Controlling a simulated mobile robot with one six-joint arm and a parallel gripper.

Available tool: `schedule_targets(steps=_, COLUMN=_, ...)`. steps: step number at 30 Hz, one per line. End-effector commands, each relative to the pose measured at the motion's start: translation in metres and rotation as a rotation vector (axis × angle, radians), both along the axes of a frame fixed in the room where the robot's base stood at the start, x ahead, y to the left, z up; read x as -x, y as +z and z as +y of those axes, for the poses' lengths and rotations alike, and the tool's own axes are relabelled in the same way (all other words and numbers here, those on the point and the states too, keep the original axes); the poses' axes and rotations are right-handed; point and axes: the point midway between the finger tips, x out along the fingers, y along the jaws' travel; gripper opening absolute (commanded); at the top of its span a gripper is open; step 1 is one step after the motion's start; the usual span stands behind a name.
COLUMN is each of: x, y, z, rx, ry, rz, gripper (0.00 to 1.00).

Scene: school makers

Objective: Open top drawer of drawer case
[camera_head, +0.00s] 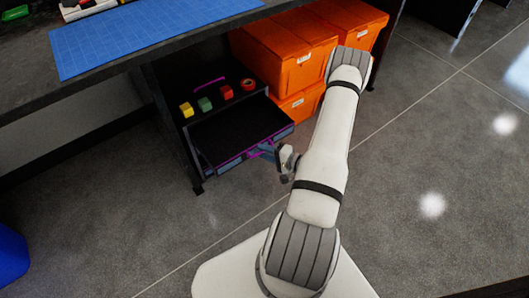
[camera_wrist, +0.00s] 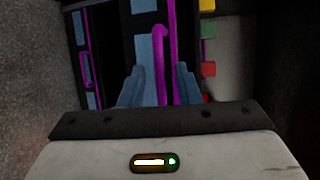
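The drawer case (camera_head: 196,112) stands under the workbench, dark with purple and blue trim. Its top drawer (camera_head: 240,132) is pulled out well towards me, and its dark inside looks empty. The drawer's magenta handle (camera_wrist: 160,62) runs upright in the wrist view. My gripper (camera_head: 268,152) is at the drawer front, by the handle. In the wrist view, the blue fingers of my gripper (camera_wrist: 159,72) stand apart on either side of the handle, with visible gaps. A lower drawer front with its own magenta handle (camera_wrist: 86,69) shows at the left there.
Yellow (camera_head: 186,109), green (camera_head: 205,103) and red (camera_head: 226,92) blocks and a red round item (camera_head: 248,85) sit on top of the case. Orange bins (camera_head: 285,50) are stacked beside it. The workbench (camera_head: 130,72) overhangs the case. Floor at the right is clear.

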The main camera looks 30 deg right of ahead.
Motion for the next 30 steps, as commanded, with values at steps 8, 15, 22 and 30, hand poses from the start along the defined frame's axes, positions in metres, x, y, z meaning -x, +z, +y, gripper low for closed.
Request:
schedule_targets(steps=8, x=0.001, y=0.001, z=-0.001, rx=0.001, ry=-0.001, rz=-0.001, gripper=0.32)
schedule_targets(steps=15, x=0.024, y=0.008, z=-0.015, rx=0.000, ry=-0.006, rz=0.000, gripper=0.32)
schedule_targets(steps=22, x=0.053, y=0.014, z=-0.031, rx=0.001, ry=-0.005, rz=0.000, gripper=0.32)
schedule_targets(steps=30, x=0.066, y=0.016, z=-0.037, rx=0.001, ry=0.001, rz=0.000, gripper=0.32)
